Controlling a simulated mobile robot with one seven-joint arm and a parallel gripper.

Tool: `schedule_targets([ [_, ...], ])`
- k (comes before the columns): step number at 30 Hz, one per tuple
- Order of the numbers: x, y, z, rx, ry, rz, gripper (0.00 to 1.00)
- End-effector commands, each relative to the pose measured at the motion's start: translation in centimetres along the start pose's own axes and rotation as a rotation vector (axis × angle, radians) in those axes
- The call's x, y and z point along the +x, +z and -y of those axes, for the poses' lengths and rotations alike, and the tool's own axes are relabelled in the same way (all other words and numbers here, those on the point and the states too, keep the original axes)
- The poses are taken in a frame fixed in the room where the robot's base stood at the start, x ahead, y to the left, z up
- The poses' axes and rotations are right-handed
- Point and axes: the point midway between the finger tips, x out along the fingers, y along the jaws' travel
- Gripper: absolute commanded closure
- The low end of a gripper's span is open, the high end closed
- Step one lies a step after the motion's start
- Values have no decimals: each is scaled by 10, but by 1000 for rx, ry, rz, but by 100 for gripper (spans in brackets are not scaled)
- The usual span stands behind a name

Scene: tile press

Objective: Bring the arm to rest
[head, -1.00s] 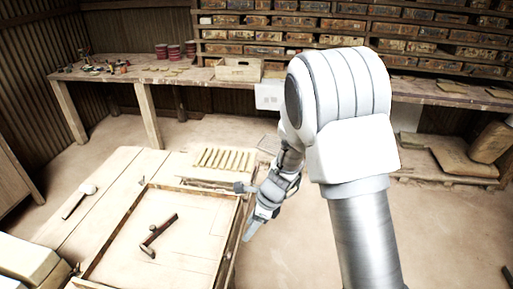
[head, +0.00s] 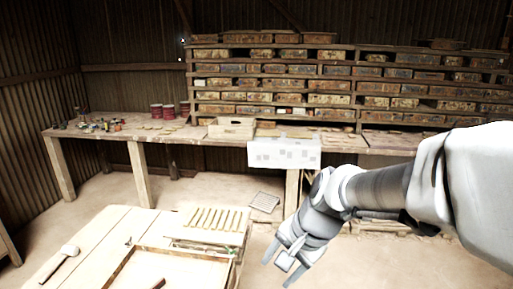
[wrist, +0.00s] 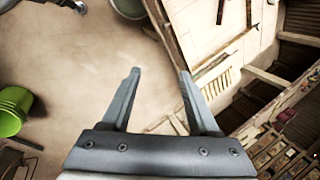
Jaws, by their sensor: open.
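My arm reaches in from the right edge of the head view. My gripper (head: 280,269) hangs low at the arm's end, to the right of the wooden worktable (head: 98,236), over the floor. In the wrist view my gripper (wrist: 160,92) shows two grey fingers spread apart with nothing between them. Bare floor and the edge of the table lie beyond the fingers.
The worktable bears a framed tray (head: 182,270), a mallet (head: 60,262) and a row of wooden strips (head: 212,219). A long bench (head: 110,132) and a tile shelf (head: 270,68) line the back. A green bucket (wrist: 12,110) stands on the floor.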

Motion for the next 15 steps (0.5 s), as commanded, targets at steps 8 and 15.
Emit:
schedule_targets([
  [8,-51,12,-40,-320,23,-125,39],
  [15,-84,22,-81,-578,96,-243,39],
])
